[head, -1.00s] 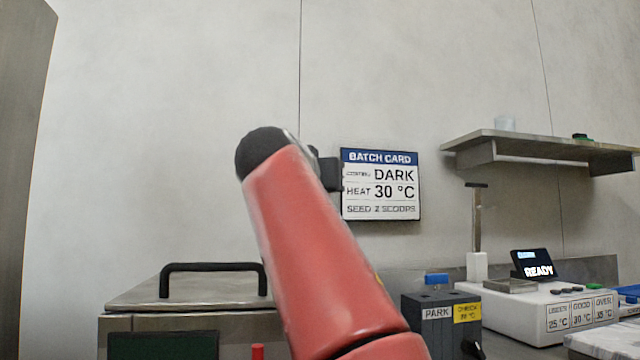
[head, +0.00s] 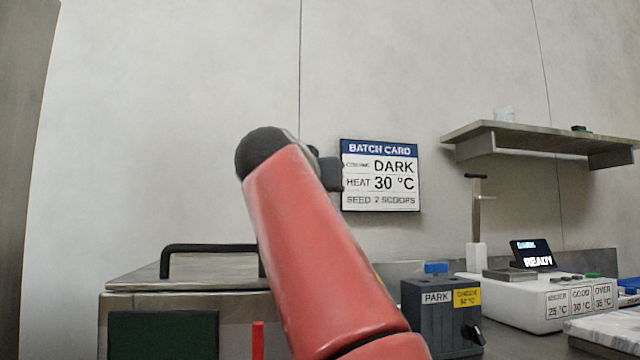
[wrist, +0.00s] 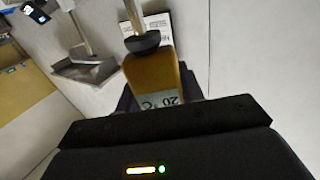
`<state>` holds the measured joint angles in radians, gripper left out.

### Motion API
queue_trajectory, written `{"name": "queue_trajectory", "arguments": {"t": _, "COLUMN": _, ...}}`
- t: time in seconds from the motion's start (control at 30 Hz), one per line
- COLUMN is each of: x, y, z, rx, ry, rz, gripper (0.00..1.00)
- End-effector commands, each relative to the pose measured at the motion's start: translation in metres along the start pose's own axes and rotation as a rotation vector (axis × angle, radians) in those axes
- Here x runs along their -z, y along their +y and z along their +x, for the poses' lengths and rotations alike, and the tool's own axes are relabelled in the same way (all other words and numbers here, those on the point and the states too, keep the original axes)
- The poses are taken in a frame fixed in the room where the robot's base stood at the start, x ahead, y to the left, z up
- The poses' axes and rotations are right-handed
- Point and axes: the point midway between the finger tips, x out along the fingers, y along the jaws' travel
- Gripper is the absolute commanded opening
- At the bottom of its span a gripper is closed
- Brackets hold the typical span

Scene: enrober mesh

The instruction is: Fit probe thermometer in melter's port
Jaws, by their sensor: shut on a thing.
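The probe thermometer (wrist: 152,78) shows in the wrist view as a tan-orange body with a small "20 °C" display, a black collar and a metal stem running to the top edge. My gripper (wrist: 160,97) is shut on its body; the black housing hides the lower end. In the head view my red arm fills the middle, and I cannot make out the thermometer there. A steel unit (head: 205,272) with a black handle stands at lower left, partly behind my arm. I cannot tell whether it is the melter, and no port is clearly visible.
A grey box (head: 430,325) marked PARK, with a blue top piece and black knob, stands right of my arm. A white machine (head: 530,310) reading READY is farther right. A batch card (head: 380,190) and a shelf (head: 540,137) are on the wall.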

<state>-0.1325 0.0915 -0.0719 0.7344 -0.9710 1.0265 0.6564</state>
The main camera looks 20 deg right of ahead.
Motion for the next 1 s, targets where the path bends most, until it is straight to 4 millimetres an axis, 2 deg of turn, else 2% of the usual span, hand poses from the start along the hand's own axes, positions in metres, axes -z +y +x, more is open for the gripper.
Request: {"name": "queue_trajectory", "arguments": {"t": 1.0, "x": -0.027, "y": 0.000, "z": 0.000, "rx": 0.000, "ry": 0.001, "rz": 0.000, "gripper": 0.14}}
